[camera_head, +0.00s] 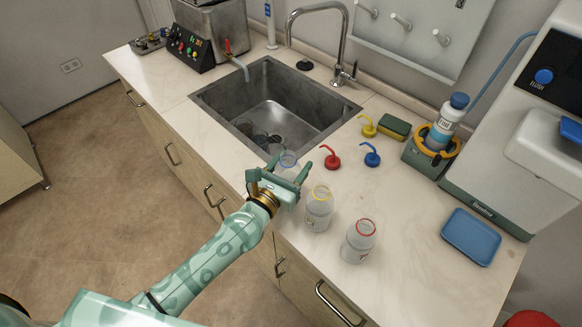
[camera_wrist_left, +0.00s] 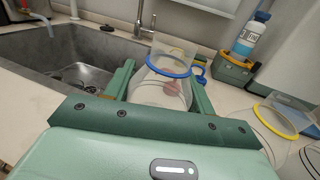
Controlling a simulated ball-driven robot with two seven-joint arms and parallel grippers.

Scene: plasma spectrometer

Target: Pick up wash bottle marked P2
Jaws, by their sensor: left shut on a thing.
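My left gripper (camera_head: 280,178) is shut on a clear wash bottle with a blue neck ring (camera_head: 288,160), at the counter's front edge near the sink. In the left wrist view the blue-ringed bottle (camera_wrist_left: 160,90) stands between the two green fingers, open at the top; its label is hidden. Two more clear open bottles stand to the right: a yellow-ringed one (camera_head: 319,210) and a red-ringed one (camera_head: 358,242). They carry small labels that I cannot read, so I cannot tell which bottle is P2. My right gripper is not in view.
Red (camera_head: 332,161), blue (camera_head: 372,158) and yellow (camera_head: 369,129) spouted caps lie behind the bottles. The sink (camera_head: 225,88) is at the left. A blue tray (camera_head: 471,238) and the spectrometer (camera_head: 520,150) are at the right. The counter between bottles and tray is clear.

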